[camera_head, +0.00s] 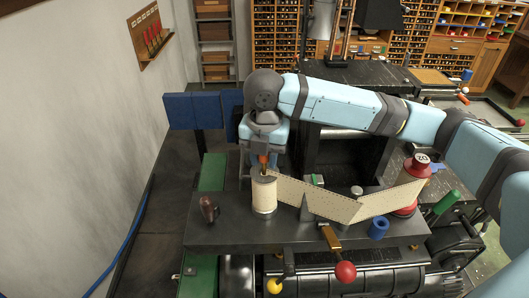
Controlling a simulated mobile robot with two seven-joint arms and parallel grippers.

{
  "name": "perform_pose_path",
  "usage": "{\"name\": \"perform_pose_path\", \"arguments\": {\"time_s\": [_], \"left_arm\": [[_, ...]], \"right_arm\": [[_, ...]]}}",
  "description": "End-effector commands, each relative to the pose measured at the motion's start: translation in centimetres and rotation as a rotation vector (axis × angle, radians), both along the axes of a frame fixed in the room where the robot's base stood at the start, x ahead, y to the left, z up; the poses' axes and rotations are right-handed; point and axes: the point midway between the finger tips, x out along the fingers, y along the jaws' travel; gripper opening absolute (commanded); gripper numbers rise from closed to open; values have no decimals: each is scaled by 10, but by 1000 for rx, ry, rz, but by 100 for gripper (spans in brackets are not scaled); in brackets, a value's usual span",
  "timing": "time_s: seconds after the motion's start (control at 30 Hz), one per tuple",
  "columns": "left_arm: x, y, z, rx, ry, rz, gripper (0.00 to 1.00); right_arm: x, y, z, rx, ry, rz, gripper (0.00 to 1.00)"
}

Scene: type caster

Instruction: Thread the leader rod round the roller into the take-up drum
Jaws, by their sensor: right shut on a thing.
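My right gripper (263,166) points down above a cream cylinder with a metal base (264,198), likely the take-up drum. It is shut on a small orange-brown piece, likely the leader rod (263,159), at the cylinder's top. Whether the rod is inside the cylinder I cannot tell. A cream perforated paper strip (325,203) runs from near the cylinder to the right, bends, and rises to a red spool (417,166). A small metal-topped post, possibly the roller (356,190), stands behind the strip near the bend. My left gripper is not in view.
A dark bench top (230,234) carries these parts. A dark red knob (208,209) stands at left, a grey wedge (305,209) before the strip, and a blue ring (378,228) at right. A red ball handle (345,272) sticks out in front. The front left of the bench is clear.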

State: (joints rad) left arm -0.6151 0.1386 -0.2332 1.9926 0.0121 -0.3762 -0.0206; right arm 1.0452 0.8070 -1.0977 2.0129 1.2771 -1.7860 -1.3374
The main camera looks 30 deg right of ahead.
Motion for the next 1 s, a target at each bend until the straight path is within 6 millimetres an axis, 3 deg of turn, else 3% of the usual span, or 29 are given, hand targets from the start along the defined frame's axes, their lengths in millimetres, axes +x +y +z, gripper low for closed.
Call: {"name": "perform_pose_path", "arguments": {"time_s": [0.6, 0.97, 1.0], "left_arm": [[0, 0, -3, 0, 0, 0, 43], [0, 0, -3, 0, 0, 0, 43], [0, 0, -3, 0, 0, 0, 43]], "right_arm": [[0, 0, -21, -1, 1, 0, 6], [0, 0, -23, 0, 0, 0, 6], [0, 0, -23, 0, 0, 0, 37]]}}
